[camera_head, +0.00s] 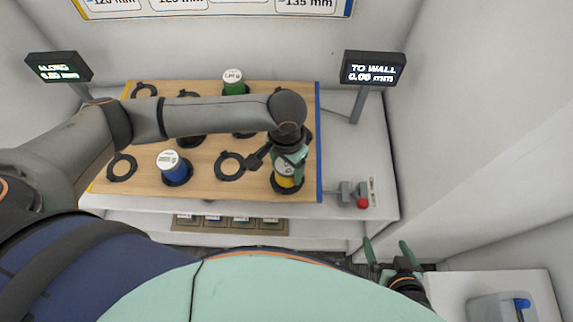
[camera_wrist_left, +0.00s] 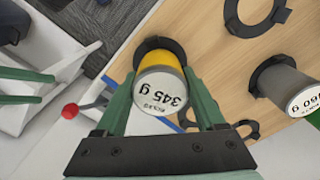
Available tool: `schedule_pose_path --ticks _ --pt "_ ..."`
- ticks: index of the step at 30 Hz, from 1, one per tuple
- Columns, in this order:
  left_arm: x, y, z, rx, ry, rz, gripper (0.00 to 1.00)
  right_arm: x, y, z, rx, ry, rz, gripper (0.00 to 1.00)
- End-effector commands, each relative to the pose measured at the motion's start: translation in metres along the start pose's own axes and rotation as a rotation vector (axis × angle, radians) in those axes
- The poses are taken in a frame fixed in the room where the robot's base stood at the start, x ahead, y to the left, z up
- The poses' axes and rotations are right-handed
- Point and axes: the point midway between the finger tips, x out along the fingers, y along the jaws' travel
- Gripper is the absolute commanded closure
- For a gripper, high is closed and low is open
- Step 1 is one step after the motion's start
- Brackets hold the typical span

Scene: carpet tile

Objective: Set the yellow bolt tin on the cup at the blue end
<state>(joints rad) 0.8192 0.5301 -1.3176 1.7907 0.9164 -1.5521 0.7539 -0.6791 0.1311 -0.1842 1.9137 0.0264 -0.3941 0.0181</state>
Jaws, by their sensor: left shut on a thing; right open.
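The yellow bolt tin (camera_head: 285,181) has a white lid and is at the front corner of the wooden board, beside its blue end (camera_head: 319,150). In the left wrist view the tin (camera_wrist_left: 160,75) shows a "345 g" label. My left gripper (camera_head: 286,160) reaches down and is shut on it, one finger on each side (camera_wrist_left: 160,100). A black cup (camera_head: 289,190) lies directly under the tin, and its rim (camera_wrist_left: 160,43) shows around the tin's base. I cannot tell whether the tin touches it. My right gripper (camera_head: 388,254) is open and empty, off the board's front right.
A blue tin (camera_head: 174,168) and a green tin (camera_head: 234,84) stand on the board; a grey tin (camera_wrist_left: 285,80) shows in the wrist view. An empty cup (camera_head: 229,166) is left of the yellow tin. A red-knobbed device (camera_head: 358,196) and a display (camera_head: 373,68) stand right of the board.

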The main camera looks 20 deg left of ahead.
Motion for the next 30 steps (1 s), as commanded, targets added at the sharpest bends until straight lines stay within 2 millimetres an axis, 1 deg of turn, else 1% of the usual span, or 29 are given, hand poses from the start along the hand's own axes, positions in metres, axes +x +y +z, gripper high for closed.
schedule_pose_path --ticks 19,20,27,30 --pt "0.013 0.0 -0.001 0.0 0.001 0.001 1.0 0.002 0.0 0.002 0.0 0.0 0.0 0.0" --pt "0.013 0.0 -0.001 0.0 0.002 0.001 0.28 0.002 0.0 0.002 0.0 0.0 0.0 0.0" --pt "0.013 0.0 0.0 0.0 0.001 0.001 0.01 0.002 0.0 0.002 0.0 0.0 0.0 0.0" --pt "0.013 0.0 0.0 0.0 0.001 0.001 0.0 0.002 0.0 0.002 0.0 0.0 0.0 0.0"
